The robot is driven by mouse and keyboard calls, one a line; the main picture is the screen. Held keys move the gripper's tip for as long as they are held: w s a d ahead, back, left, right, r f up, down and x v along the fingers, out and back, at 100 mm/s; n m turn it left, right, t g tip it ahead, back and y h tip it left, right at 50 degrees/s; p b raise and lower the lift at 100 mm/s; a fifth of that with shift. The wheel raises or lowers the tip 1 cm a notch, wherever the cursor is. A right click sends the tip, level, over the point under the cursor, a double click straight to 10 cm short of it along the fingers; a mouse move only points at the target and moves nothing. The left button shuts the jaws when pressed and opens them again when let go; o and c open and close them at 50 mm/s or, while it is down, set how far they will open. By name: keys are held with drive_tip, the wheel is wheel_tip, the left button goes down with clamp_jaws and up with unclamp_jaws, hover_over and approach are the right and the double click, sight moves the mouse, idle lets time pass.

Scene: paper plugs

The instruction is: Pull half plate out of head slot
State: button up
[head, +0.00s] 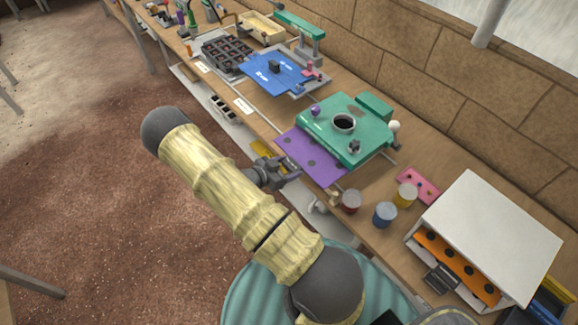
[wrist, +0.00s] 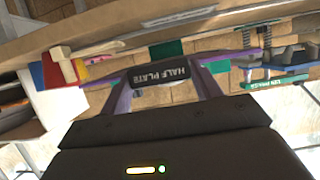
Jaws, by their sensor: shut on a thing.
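The purple half plate (head: 308,158) has dark holes. It sticks out from the front of the green head (head: 362,140), and its far part is hidden under the head. My gripper (head: 290,167) is at the plate's near edge, beside the bench front. In the wrist view, a dark tab lettered "HALF PLATE" (wrist: 160,72) lies between my fingers, which are shut on it. Part of the purple plate shows behind the tab. I cannot tell how far the plate reaches into the slot.
Several small jars (head: 385,214) and a pink card (head: 418,186) stand right of the plate. A white box (head: 500,225) with an orange plate (head: 457,268) is at lower right. A blue plate station (head: 275,73) is farther back. The floor (head: 110,220) left of the bench is clear.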

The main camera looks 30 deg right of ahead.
drive_tip(key=a, duration=1)
drive_tip(key=shift+s+a, duration=0.4)
idle(3.4)
drive_tip(key=a, duration=0.2)
drive_tip(key=shift+s+a, duration=0.1)
drive_tip(key=shift+a, duration=0.3)
idle(0.4)
